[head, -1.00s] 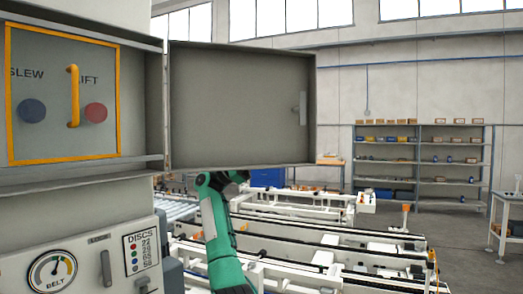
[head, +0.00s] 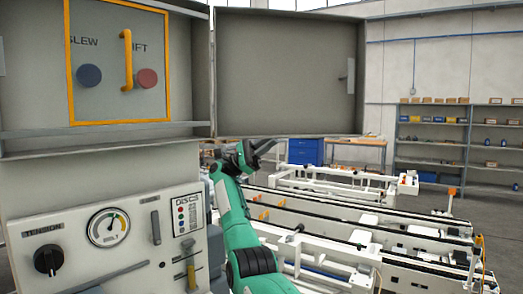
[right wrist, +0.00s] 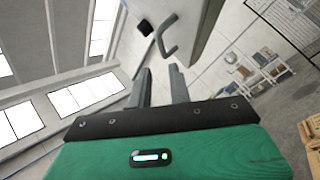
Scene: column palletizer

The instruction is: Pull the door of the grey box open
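The grey box (head: 191,75) stands open at the upper left of the head view. Its door (head: 280,75) is swung out to the right, inner face showing, with a grey handle part (head: 350,76) near its far edge. My right gripper (head: 265,148) is just below the door's lower edge in the head view, apart from the box opening. In the right wrist view its two fingers (right wrist: 161,86) are apart with nothing between them. A grey bar handle (right wrist: 167,38) on a pale panel (right wrist: 192,25) is just beyond the fingertips. My left gripper is not in view.
Inside the box are a yellow-framed panel (head: 71,60), a yellow handle (head: 126,60), a blue knob (head: 89,76) and a red knob (head: 148,78). A control panel with a gauge (head: 109,228) is below. White conveyors (head: 350,215) and shelves (head: 432,145) stand behind.

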